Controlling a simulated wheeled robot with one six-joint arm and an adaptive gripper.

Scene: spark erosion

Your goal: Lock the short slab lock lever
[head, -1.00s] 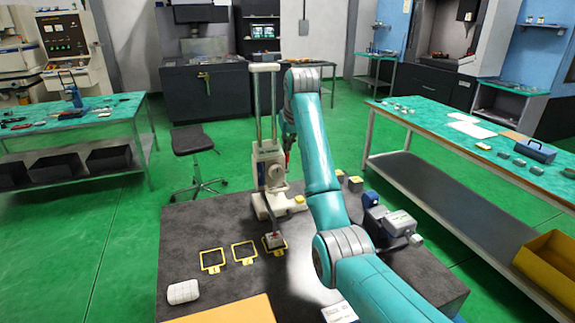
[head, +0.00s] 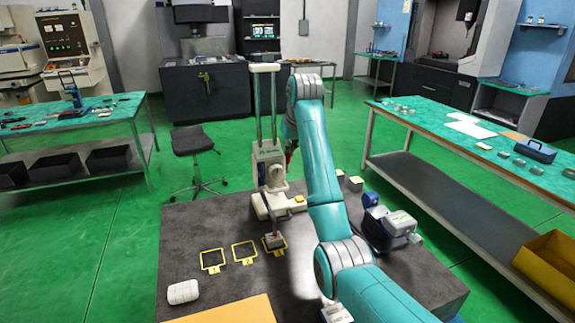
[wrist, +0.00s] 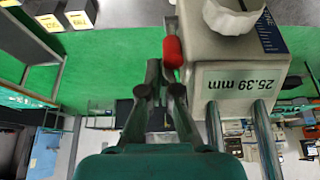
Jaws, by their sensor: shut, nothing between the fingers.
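A pale gauge with two upright columns (head: 269,165) stands on the dark table. In the wrist view, which is upside down, its housing (wrist: 235,50) carries a display (wrist: 237,80) reading 25.39 mm and a white knob (wrist: 230,15). A red-handled lever (wrist: 172,50) sits at the housing's side; I take it for the lock lever. My gripper (wrist: 160,70) is shut and empty, its fingertips close beside the red handle's end. I cannot tell whether they touch it. In the head view my arm largely hides the gripper.
Several yellow frames (head: 244,252) are marked on the dark table (head: 205,225). A small block sits under the gauge. A white ribbed object (head: 183,292) lies at front left and a blue-grey device (head: 390,228) at right. A stool (head: 193,140) stands behind.

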